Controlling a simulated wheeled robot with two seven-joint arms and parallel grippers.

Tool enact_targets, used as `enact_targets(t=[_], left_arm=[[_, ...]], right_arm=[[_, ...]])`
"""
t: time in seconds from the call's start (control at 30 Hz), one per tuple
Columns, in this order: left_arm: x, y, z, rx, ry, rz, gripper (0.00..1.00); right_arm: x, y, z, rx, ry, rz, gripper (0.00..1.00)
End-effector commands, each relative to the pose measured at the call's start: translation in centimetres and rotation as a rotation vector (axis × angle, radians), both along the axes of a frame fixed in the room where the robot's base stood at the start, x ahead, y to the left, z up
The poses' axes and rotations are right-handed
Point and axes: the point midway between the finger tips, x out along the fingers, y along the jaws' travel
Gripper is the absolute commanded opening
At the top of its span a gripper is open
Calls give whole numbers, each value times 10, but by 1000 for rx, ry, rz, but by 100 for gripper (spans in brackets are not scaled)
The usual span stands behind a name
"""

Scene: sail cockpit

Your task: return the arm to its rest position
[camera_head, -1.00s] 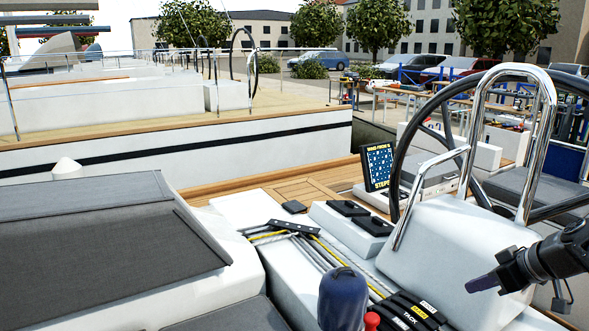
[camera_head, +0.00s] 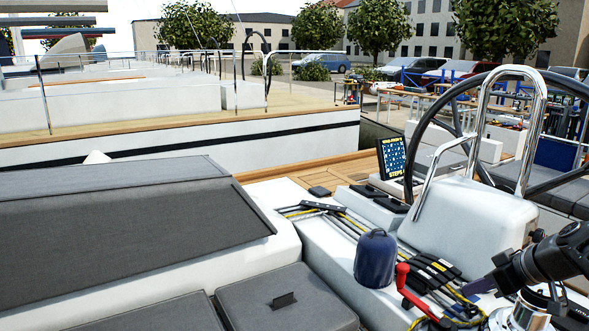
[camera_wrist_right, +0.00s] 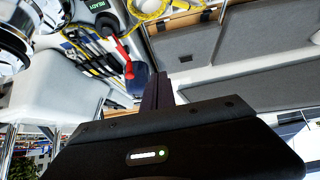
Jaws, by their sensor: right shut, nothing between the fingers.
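My right gripper (camera_head: 478,287) is at the lower right of the head view, its dark fingers pointing left, above the deck gear near the winch. It is shut with nothing held. In the right wrist view the closed fingers (camera_wrist_right: 160,90) stick up from the dark gripper body. My left gripper is in neither view.
A blue rounded object (camera_head: 375,258) and a red handle (camera_head: 408,290) stand left of my gripper. Black rope clutches (camera_head: 433,270), a chrome winch (camera_head: 525,312), a steering wheel (camera_head: 425,130) and a chrome rail (camera_head: 530,130) are close by. Grey cushions (camera_head: 285,300) lie at lower left.

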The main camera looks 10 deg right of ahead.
Motion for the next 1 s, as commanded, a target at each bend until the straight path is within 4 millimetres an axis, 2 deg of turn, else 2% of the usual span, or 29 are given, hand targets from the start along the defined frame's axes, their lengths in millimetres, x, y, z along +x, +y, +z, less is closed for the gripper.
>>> enact_targets(t=[0.03,0.17,0.33,0.57,0.67,0.77,0.8,0.87,1.0], left_arm=[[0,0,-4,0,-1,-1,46],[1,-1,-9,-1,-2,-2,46],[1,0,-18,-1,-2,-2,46],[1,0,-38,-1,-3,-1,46],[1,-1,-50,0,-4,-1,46],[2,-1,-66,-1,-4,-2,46],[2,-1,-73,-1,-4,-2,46],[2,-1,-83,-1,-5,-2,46],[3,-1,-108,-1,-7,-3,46]], right_arm=[[3,3,-11,8,8,-2,0],[8,8,-31,26,28,-16,0],[18,19,-68,56,63,-38,0],[32,49,-148,113,141,-81,0],[38,70,-194,141,187,-106,0],[41,99,-253,170,247,-132,0],[41,113,-279,180,273,-144,0],[39,136,-317,195,312,-162,0],[26,194,-403,220,399,-196,0]])
